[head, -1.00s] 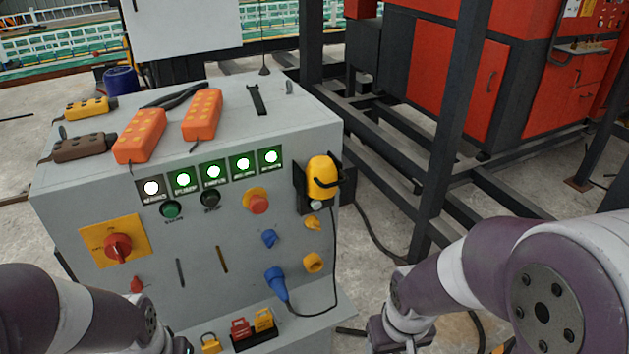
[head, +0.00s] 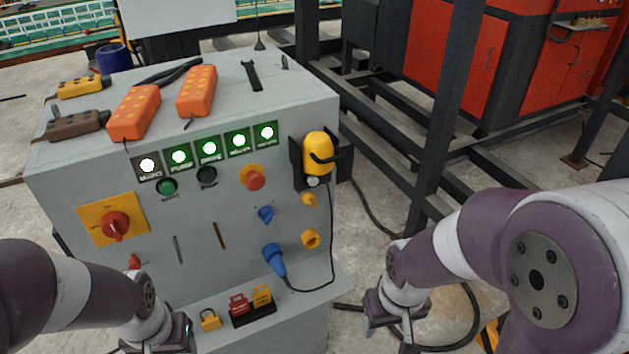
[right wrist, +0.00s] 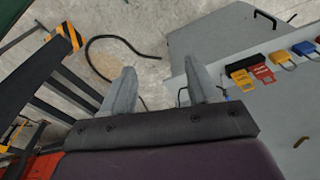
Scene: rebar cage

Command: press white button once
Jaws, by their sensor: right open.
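A grey control cabinet (head: 190,255) stands in front of me, left of centre. A row of round, white-lit faces runs along its upper front; the leftmost white one (head: 148,165) has a dark label plate, the others green plates. A small pale round button (head: 312,181) sits under the yellow handset. I cannot tell which one is the white button. My right gripper (right wrist: 158,82) is open and empty, its fingers apart, low and to the right of the cabinet. My left gripper (head: 160,345) shows only partly at the bottom edge, in front of the cabinet's lower left; its jaws are unclear.
Orange remotes (head: 134,112) and a wrench (head: 250,75) lie on the cabinet top. A red rotary switch (head: 115,225), a red button (head: 254,181) and a blue plug (head: 274,260) are on its front. Padlocks (head: 238,303) are on the ledge. Dark steel posts (head: 440,120) stand to the right.

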